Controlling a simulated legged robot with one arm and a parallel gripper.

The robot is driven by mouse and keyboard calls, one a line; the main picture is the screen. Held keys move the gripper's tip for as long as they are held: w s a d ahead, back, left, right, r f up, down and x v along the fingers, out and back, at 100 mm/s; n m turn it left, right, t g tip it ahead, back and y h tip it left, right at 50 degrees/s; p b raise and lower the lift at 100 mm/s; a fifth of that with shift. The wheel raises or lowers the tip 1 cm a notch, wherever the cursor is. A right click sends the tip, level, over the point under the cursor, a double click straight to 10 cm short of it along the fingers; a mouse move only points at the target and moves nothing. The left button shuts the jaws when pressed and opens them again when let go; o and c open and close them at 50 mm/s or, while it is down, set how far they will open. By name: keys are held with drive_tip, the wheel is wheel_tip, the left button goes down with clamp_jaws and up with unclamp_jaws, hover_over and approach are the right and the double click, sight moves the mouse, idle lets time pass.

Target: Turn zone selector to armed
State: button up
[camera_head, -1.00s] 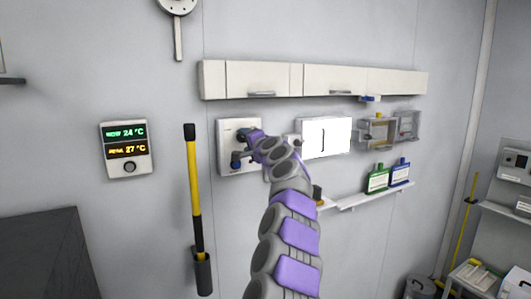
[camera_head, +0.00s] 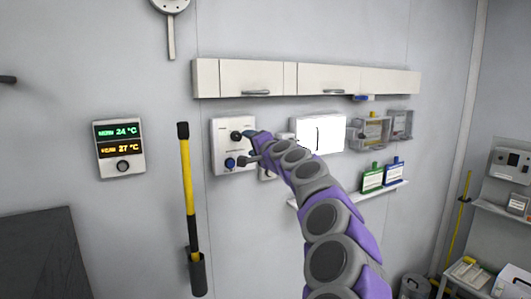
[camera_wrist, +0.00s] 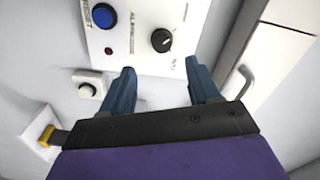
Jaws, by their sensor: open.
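The white control panel (camera_head: 219,146) is on the wall, left of centre in the head view. It also shows at the top of the wrist view (camera_wrist: 135,12). Its round black selector knob (camera_wrist: 161,40) has a white pointer mark, and small lettering around it is hard to read. A blue button (camera_wrist: 104,16) marked RESET and a small red light (camera_wrist: 108,51) are to the knob's left. My gripper (camera_wrist: 160,66) is open and empty, its two blue fingers pointing at the panel. The knob is beyond the fingertips, between their lines and nearer the right finger, not gripped.
White cabinets (camera_head: 311,78) hang above the panel. A white screen (camera_head: 320,134) is to its right, and a yellow-handled pole (camera_head: 188,190) stands to its left.

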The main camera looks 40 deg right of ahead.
drive_tip(key=v, duration=0.8)
drive_tip(key=shift+s, duration=0.2)
drive_tip(key=shift+f, duration=0.15)
drive_tip(key=w+a+f+n+g+y, duration=0.1)
drive_tip(key=a+f+n+y, duration=0.15)
drive_tip(key=a, duration=0.75)
drive_tip(key=w+a+f+n+g+y, duration=0.1)
drive_tip(key=a+n+y, duration=0.3)
drive_tip(key=a, duration=0.6)
drive_tip(key=s+a+f+n+g+y+b, duration=0.1)
drive_tip(key=s+a+f+n+g, duration=0.25)
drive_tip(key=a+f, duration=0.4)
drive_tip(key=s+a+f+n+g+y+b, duration=0.1)
drive_tip(key=s+a+f+n+g+y, duration=0.25)
drive_tip(key=a, duration=0.75)
drive_tip(key=s+a+f+n+g+h+b, duration=0.1)
drive_tip(key=s+a+f+n+g+h, duration=0.25)
drive_tip(key=s+f, duration=0.9)
drive_tip(key=s+d+f+g+h, duration=0.1)
drive_tip(key=s+f+g, duration=0.2)
drive_tip(key=s+f, duration=0.3)
drive_tip(key=s+d+f+g+h+b, duration=0.1)
drive_tip(key=s+f, duration=0.5)
drive_tip(key=s, duration=0.7)
drive_tip(key=g+h, duration=0.1)
drive_tip(key=g, duration=0.1)
drive_tip(key=shift+s+d+f+g+b, duration=0.15)
drive_tip(key=shift+s+d+g+b, duration=0.1)
drive_tip(key=shift+g+b, duration=0.1)
